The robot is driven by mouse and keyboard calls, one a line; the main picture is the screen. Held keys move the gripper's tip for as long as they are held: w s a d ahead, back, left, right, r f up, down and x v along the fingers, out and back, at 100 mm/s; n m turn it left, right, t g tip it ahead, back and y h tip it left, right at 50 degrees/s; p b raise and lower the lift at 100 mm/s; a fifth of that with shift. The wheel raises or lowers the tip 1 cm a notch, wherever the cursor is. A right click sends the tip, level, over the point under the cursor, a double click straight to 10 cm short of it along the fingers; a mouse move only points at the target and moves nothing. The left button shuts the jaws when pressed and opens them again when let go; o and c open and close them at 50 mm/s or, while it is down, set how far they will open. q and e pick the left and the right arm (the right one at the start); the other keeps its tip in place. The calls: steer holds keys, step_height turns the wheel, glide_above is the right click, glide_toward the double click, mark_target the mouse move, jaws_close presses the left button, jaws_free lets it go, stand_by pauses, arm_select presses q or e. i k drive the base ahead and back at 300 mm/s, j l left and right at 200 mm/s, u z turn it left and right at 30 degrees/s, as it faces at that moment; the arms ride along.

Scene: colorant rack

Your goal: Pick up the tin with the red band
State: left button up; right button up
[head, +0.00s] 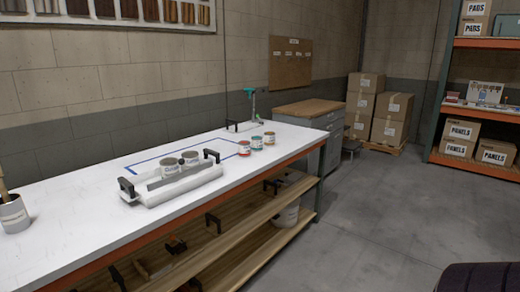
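The tin with the red band (244,149) stands upright on the white workbench (90,214), near its front edge and toward its right end. It is the nearest of a short row of three tins. A tin with a teal band (257,143) stands just beyond it, and another tin (269,138) with a darker band stands behind that. The bands are small at this distance. Neither of my grippers shows in the head view.
A grey pot (14,214) stands far left. Open floor (370,220) lies right of the bench.

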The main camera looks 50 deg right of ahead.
mark_target(245, 145)
steer(key=k+l+z, duration=0.1)
steer(key=l+z, duration=0.15)
steer(key=l, duration=1.95)
steer(key=l+z, duration=0.2)
steer(key=l, duration=1.95)
